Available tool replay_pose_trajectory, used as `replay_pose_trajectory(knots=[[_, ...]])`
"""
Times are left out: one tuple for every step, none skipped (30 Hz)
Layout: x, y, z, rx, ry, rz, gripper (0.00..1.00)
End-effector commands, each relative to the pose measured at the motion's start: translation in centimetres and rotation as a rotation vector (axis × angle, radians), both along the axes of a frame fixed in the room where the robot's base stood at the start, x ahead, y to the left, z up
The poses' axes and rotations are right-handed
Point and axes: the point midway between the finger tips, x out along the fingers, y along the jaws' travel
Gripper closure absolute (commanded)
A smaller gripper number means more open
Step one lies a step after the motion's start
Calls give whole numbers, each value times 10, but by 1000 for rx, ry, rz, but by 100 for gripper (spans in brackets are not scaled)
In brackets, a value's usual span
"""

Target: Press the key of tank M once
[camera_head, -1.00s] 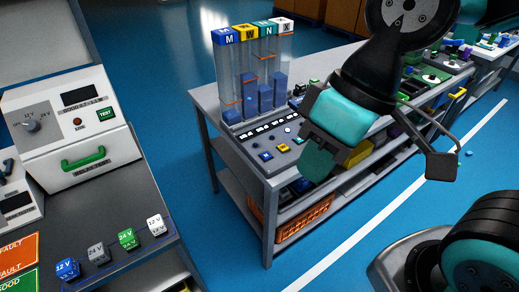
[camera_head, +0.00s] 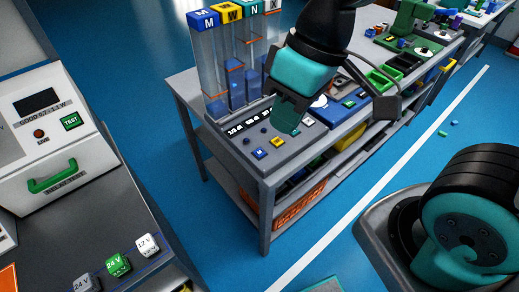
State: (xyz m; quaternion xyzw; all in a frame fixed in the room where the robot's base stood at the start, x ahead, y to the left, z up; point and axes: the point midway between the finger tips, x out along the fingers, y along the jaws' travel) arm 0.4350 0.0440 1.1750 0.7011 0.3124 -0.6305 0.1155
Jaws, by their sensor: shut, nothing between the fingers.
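Tank M, a clear column under a blue block lettered M (camera_head: 203,19), stands leftmost in the row of tanks on the bench. Its key, a small blue square marked M (camera_head: 260,154), lies at the front left of the grey control panel (camera_head: 243,150) below the tanks. A yellow key marked W (camera_head: 277,142) is just right of it. My gripper (camera_head: 285,122) is shut and empty, pointing down over the panel, up and right of the M key in the picture and not covering it. It hides part of the panel and the keys farther right.
The tanks (camera_head: 232,80) rise behind the panel, close to my gripper. Coloured trays and parts (camera_head: 385,78) fill the bench to the right. A white tester with a green handle (camera_head: 52,172) and voltage blocks (camera_head: 118,264) stand at left. Blue floor lies between the benches.

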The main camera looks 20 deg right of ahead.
Motion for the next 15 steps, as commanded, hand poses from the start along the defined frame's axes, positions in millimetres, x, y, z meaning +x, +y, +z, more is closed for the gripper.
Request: replay_pose_trajectory(knots=[[19, 0, -2, -41, 5, 5, 100], [31, 0, -7, -72, 2, 11, 100], [49, -1, -15, -118, -5, 18, 100], [63, -2, -22, -156, -12, 27, 100], [76, -3, -30, -196, -19, 37, 100], [93, -4, -42, -252, -29, 55, 100], [105, -6, -51, -297, -37, 69, 100], [117, -7, -61, -341, -46, 87, 100], [131, -9, -75, -403, -57, 112, 100], [140, -11, -85, -450, -65, 134, 100], [149, -13, -96, -500, -75, 158, 100], [160, -16, -109, -565, -86, 192, 100], [167, -18, -120, -614, -95, 219, 100], [174, -20, -130, -663, -103, 247, 100], [181, -23, -143, -726, -114, 285, 100]])
